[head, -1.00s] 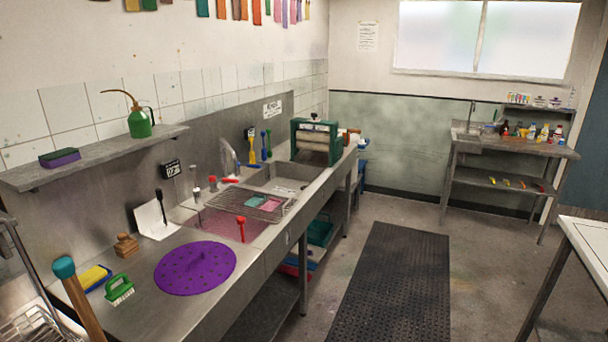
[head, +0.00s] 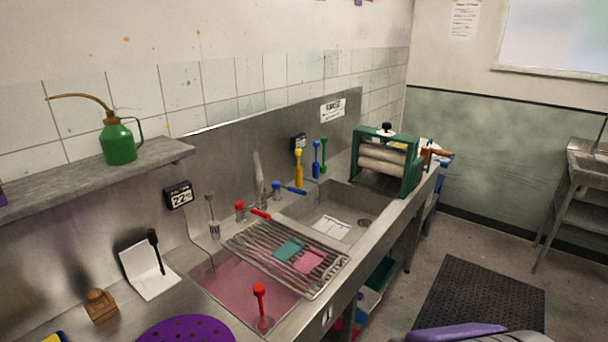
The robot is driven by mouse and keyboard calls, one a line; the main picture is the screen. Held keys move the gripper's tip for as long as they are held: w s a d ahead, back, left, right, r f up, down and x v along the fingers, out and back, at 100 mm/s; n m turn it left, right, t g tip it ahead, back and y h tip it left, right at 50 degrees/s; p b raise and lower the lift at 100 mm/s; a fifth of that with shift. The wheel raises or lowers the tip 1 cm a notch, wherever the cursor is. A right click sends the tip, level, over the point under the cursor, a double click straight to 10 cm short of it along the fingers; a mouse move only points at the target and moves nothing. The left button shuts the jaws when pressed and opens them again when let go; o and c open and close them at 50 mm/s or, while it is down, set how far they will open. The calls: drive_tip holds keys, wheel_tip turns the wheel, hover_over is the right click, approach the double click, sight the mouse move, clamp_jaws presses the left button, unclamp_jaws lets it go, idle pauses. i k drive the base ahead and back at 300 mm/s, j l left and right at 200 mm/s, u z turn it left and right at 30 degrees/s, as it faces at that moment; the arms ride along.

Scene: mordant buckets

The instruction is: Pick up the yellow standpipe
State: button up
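The yellow standpipe (head: 298,168) stands upright on the back ledge of the steel sink unit, against the splashback and below a small dark display. A blue standpipe (head: 316,159) and a green standpipe (head: 323,155) stand just to its right. A red standpipe (head: 260,305) stands upright in the left basin (head: 232,279), which holds pink liquid. My gripper is not in view. A purple and grey shape at the bottom right edge may be part of my arm; I cannot tell.
A wire rack (head: 285,259) with teal and pink pieces spans the left basin. Taps with red and blue levers sit behind it. The right basin (head: 335,208) lies in front of the yellow standpipe. A green roller press (head: 388,165) stands to the right. A dark mat (head: 484,295) lies on the floor.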

sight(298, 151)
drive_tip(key=i+l+u, duration=0.15)
drive_tip(key=u, duration=0.5)
drive_tip(key=i+l+u, duration=0.25)
drive_tip(key=l, duration=0.15)
drive_tip(key=i+l+u, duration=0.1)
drive_tip(key=l+u, duration=0.2)
drive_tip(key=l, duration=0.15)
drive_tip(key=i+l+u, duration=0.1)
drive_tip(key=l+u, duration=0.15)
drive_tip(key=l, duration=0.2)
drive_tip(key=l+u, duration=0.3)
drive_tip(key=l, duration=0.15)
drive_tip(key=l+u, duration=0.2)
drive_tip(key=l, duration=3.25)
